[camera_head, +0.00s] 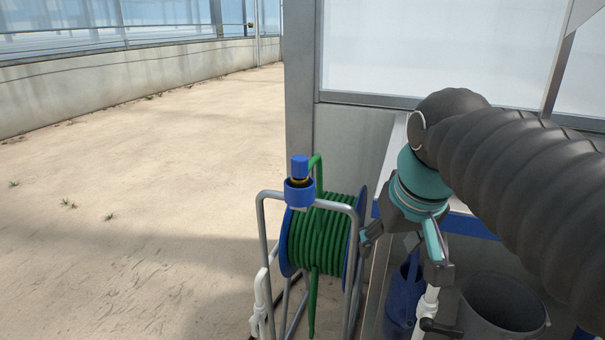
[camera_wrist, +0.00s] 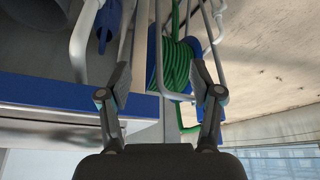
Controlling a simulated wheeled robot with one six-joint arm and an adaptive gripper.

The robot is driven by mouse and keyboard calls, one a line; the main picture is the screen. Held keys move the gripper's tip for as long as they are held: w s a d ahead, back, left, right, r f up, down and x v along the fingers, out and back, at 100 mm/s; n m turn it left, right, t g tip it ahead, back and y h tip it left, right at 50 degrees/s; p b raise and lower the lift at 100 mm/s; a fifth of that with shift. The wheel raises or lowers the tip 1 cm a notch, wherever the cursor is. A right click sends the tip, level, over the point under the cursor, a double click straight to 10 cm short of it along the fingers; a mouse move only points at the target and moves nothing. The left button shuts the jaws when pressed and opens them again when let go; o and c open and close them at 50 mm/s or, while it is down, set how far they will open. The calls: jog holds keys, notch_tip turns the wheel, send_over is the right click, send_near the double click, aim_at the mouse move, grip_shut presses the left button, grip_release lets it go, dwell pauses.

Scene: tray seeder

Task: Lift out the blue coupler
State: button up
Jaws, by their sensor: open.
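The blue coupler (camera_head: 300,166) stands upright in a blue ring-shaped holder (camera_head: 299,194) on top of the metal frame of a hose reel. A yellowish band shows between coupler and holder; the coupler's lower part is hidden. My gripper (camera_head: 405,254) is open and empty, to the right of and below the coupler, clear of it and beside the reel. In the wrist view my gripper (camera_wrist: 159,63) has its fingers spread, with green hose beyond them. I cannot make out the coupler there.
Green hose (camera_head: 318,240) is wound on the reel, which has a grey tube frame (camera_head: 263,222). A blue container (camera_head: 402,295) and a grey bucket (camera_head: 505,303) stand below my arm. A blue-edged bench (camera_head: 470,226) is at right. Open floor (camera_head: 120,190) lies left.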

jog(key=w+a+r+n+g, duration=0.1)
jog(key=w+a+r, duration=0.3)
jog(key=w+r, duration=0.6)
jog(key=n+g, duration=0.2)
jog(key=n, duration=0.1)
send_near(300, 158)
jog(key=shift+w+f, duration=0.1)
jog(key=shift+f, duration=2.2)
jog(key=shift+w+a+f+b, duration=0.15)
jog(key=shift+w+f, duration=0.1)
jog(key=shift+f, duration=0.8)
jog(key=shift+w+f+b, duration=0.2)
jog(key=shift+f, duration=0.9)
jog(key=shift+w+a+f+b, duration=0.15)
jog(key=shift+w+f, duration=0.1)
jog(key=shift+f, duration=0.8)
jog(key=shift+d, duration=0.1)
grip_shut()
